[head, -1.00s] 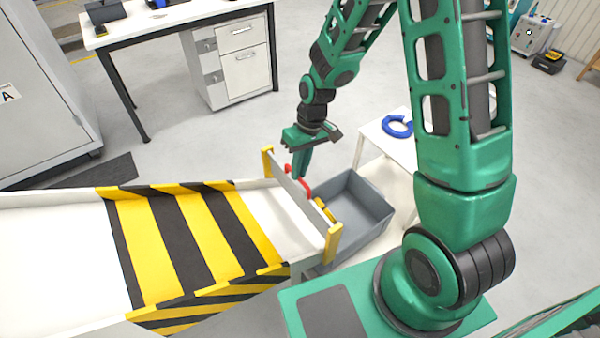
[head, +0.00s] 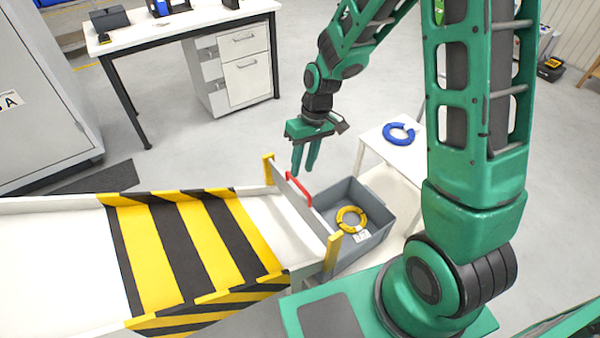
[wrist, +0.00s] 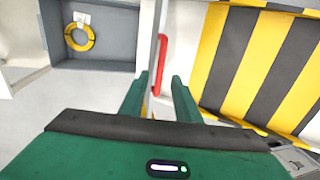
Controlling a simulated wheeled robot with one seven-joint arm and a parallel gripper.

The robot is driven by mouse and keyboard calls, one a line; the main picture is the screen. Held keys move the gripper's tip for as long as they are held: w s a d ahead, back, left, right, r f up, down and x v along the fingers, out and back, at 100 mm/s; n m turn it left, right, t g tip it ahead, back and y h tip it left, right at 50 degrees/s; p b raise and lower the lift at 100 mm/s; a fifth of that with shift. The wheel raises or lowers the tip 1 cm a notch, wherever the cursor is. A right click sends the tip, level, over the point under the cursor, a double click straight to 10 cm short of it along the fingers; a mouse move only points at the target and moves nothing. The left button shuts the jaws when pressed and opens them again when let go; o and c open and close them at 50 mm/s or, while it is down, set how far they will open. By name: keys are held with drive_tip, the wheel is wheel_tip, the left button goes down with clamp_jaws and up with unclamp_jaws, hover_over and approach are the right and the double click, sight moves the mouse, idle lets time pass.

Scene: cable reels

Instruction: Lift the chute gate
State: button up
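The chute gate (head: 298,204) is a pale upright plate between two yellow posts at the lower end of the chute (head: 50,245). In the wrist view the handle lies beyond my fingertips (wrist: 157,80), in line with the gap. A yellow cable reel (head: 340,218) with a white tag lies in the grey bin (head: 380,205). The gate's lower edge is hard to see.
A blue reel (head: 388,130) lies on a white stand (head: 408,158) beyond the bin. My arm's column fills the right. A workbench (head: 180,22) with drawers stands at the back, and a grey cabinet (head: 40,110) at the left. The floor between is clear.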

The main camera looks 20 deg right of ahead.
wheel_tip(320, 180, up, 6)
drive_tip(key=d, duration=0.1)
drive_tip(key=shift+w, duration=0.2)
drive_tip(key=shift+d+r, duration=0.1)
idle(1.1)
drive_tip(key=s+d+r+m+h, duration=0.1)
drive_tip(key=s+d+r+m, duration=0.1)
drive_tip(key=s+d+r, duration=0.4)
drive_tip(key=s+d+r+m+h, duration=0.1)
drive_tip(key=s+d+r+m, duration=0.2)
drive_tip(key=s+d, duration=0.35)
drive_tip(key=s+d+r+m, duration=0.3)
drive_tip(key=s+d, duration=0.4)
drive_tip(key=s, duration=0.6)
drive_tip(key=shift+d+m+t, duration=0.15)
drive_tip(key=shift+m+t, duration=0.15)
drive_tip(key=shift+m, duration=0.5)
drive_tip(key=shift+s, duration=0.1)
drive_tip(key=shift+w+f, duration=0.3)
drive_tip(key=shift+w, duration=0.3)
